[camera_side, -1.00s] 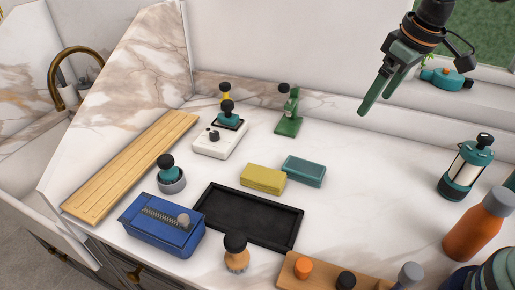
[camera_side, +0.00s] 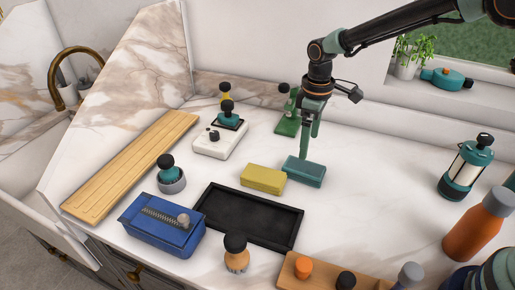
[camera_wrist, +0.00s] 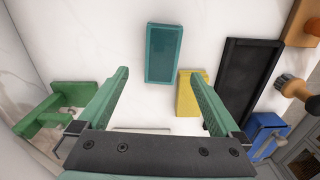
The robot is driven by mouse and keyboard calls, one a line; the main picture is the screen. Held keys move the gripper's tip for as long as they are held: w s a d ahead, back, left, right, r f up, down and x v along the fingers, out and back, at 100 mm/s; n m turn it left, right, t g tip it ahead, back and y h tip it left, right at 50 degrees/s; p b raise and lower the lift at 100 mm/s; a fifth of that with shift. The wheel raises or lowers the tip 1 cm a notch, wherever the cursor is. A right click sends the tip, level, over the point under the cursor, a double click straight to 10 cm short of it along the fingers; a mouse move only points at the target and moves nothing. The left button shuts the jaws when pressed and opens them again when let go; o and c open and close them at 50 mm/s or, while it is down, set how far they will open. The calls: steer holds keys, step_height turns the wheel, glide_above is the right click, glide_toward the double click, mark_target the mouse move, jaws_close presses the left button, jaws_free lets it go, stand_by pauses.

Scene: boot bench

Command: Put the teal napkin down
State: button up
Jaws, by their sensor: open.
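A teal rectangular block (camera_side: 304,171), the only teal thing here that could be the napkin, lies flat on the white marble counter, just right of a yellow block (camera_side: 262,179). No folded cloth shows. My gripper (camera_side: 307,150) is above the teal block in the side view, with its green fingers pointing down. In the wrist view, the teal block (camera_wrist: 163,53) lies ahead of the fingertips and between their lines, with nothing held. The gripper is open. Whether a fingertip touches the block cannot be told.
A black tray (camera_side: 250,217) lies in front of the blocks. A green stand (camera_side: 288,121) is behind and left of my gripper. A blue box (camera_side: 163,226) and a white scale-like device (camera_side: 220,139) are further left.

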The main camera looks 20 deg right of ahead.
mark_target(305, 167)
step_height(305, 167, down, 9)
steer(key=shift+s+a+r, duration=0.1)
steer(key=shift+a+r, duration=0.05)
stand_by(0.4)
steer(key=c, duration=1.4)
steer(key=shift+r, duration=0.1)
